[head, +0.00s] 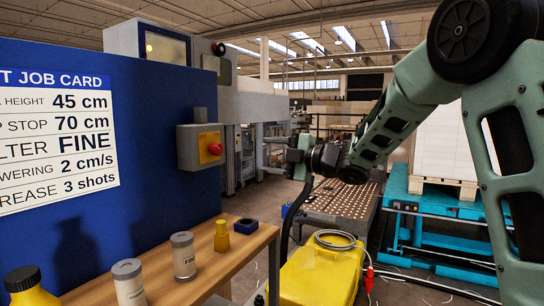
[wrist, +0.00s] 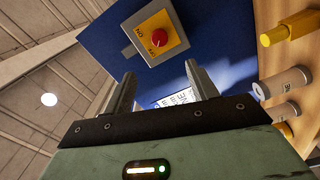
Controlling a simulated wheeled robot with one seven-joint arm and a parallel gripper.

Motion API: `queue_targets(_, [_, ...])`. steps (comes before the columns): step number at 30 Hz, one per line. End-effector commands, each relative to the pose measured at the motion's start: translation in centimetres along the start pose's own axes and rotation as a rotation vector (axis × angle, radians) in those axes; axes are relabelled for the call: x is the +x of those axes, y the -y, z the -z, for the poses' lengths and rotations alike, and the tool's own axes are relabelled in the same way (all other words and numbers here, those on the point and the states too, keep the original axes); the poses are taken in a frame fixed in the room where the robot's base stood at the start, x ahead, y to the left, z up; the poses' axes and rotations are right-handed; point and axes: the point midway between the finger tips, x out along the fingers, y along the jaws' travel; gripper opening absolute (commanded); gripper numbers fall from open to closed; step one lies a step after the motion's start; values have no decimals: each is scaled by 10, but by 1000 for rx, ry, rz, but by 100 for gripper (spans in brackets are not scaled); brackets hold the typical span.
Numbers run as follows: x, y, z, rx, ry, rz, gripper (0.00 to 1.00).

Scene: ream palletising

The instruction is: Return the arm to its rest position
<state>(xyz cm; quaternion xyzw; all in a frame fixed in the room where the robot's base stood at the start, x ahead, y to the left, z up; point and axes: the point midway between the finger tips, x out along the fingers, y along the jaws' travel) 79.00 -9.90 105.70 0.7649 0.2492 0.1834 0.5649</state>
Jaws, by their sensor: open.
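My arm reaches from the right side of the head view toward the middle, green with black joints. My gripper (head: 297,156) is at its end, in the air in front of the blue panel's right edge. In the wrist view my gripper (wrist: 160,74) shows two grey fingers spread apart with nothing between them. Beyond the fingers are the blue panel and a yellow switch box with a red knob (wrist: 159,37), apart from the fingers. The box and its red knob (head: 215,149) also show in the head view.
A yellow machine (head: 315,272) with a hose stands below my arm. A teal lift table (head: 430,207) carries a pallet with a white stack (head: 441,145).

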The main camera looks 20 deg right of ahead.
Motion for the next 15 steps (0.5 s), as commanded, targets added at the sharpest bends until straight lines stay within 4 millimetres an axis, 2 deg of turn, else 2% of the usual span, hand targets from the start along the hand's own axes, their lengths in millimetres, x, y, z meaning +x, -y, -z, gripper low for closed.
queue_targets(11, [1, 0, 1, 3, 2, 1, 58])
queue_targets(15, [12, 12, 13, 77, 56, 22, 58])
